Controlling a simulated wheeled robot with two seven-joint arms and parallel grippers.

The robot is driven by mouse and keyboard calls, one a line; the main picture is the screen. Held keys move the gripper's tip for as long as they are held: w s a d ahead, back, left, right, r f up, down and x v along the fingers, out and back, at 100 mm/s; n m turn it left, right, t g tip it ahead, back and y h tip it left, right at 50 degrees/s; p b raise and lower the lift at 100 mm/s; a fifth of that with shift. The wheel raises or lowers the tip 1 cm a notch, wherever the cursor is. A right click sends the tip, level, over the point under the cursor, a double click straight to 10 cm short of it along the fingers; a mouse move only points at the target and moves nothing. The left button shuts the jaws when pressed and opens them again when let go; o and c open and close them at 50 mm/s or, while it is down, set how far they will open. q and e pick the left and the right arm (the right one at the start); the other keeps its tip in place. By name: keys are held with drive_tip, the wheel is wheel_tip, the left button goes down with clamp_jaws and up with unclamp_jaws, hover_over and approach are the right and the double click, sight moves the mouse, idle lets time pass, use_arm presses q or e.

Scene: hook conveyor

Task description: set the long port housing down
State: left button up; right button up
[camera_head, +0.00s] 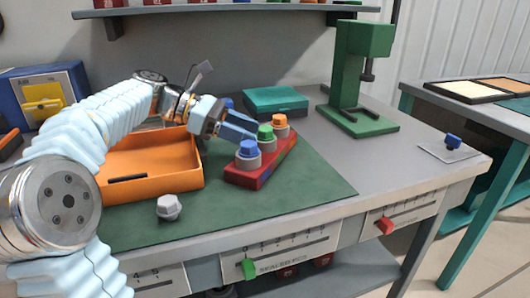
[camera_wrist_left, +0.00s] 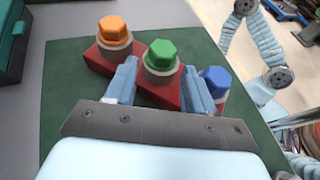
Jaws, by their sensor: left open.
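The long port housing is a red block (camera_head: 264,168) lying on the green mat (camera_head: 308,184), with blue, green and orange caps on grey collars in a row along its top. It also shows in the left wrist view (camera_wrist_left: 158,94). My left gripper (camera_head: 240,130) is open, above and beside the housing near its green cap (camera_head: 265,132). In the left wrist view its fingers (camera_wrist_left: 160,82) are spread on either side of the housing's middle, with the green cap between and just beyond them. Whether the fingers touch the housing I cannot tell. My right gripper is not in view.
An orange tray (camera_head: 152,190) with a dark bar in it stands left of the housing. A grey knob (camera_head: 169,207) lies on the mat in front. A teal box (camera_head: 275,101) and a green press (camera_head: 358,75) stand behind. The mat's front right is clear.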

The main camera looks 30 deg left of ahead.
use_arm(q)
drive_tip(key=shift+x, duration=1.2)
drive_tip(key=shift+c, duration=0.2)
clamp_jaws()
drive_tip(key=shift+r, duration=0.2)
